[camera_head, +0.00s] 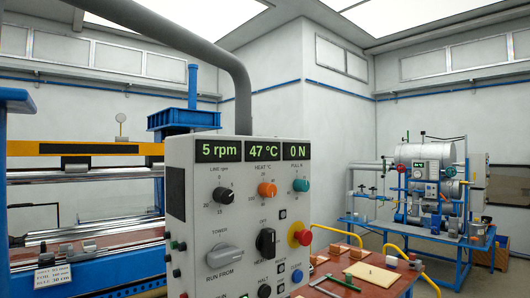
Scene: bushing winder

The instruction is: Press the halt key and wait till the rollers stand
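A light grey control panel (208,200) stands close in the middle. Its displays read 5 rpm (218,151), 47 °C and 0 N. It carries black, orange and teal dials, a large grey selector (224,257), a black switch (266,242) and a red mushroom button on a yellow base (299,234). A blue button (296,276) and several small dark buttons sit low on the panel. Shiny rollers (85,241) lie in the winder at left. Neither gripper is in view.
A thick grey pipe (238,85) arches down to the panel top. A table (345,268) with copper-coloured blocks, a pale pad and a green tool stands right of the panel, with yellow bent tubes near it. A blue-framed machine (425,190) stands at the back right.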

